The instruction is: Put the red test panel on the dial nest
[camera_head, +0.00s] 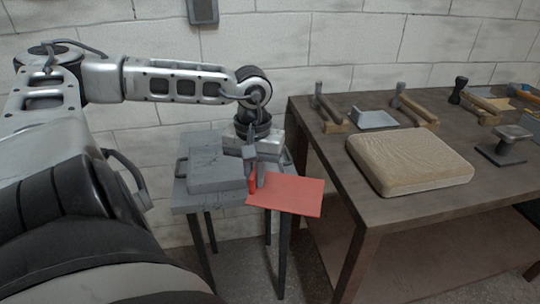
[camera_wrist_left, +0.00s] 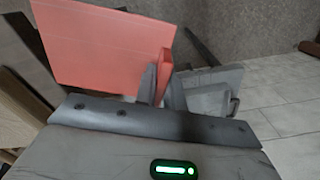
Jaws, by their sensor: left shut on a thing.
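The red test panel (camera_head: 290,194) is a flat, thin red plate. My left gripper (camera_head: 253,176) is shut on its upright red tab at the panel's left end. The panel is held roughly level, in front of the small grey table and left of the bench. In the left wrist view the panel (camera_wrist_left: 105,45) fills the upper left, and its tab sits between the fingers (camera_wrist_left: 158,84). My right gripper is not in view.
A small grey table (camera_head: 188,198) bears a grey block-like case (camera_head: 216,173) with a handle, close to my gripper. The brown bench (camera_head: 372,208) carries a beige pad (camera_head: 410,160), a shallow grey tray (camera_head: 375,118) and several wooden-based tools at the back.

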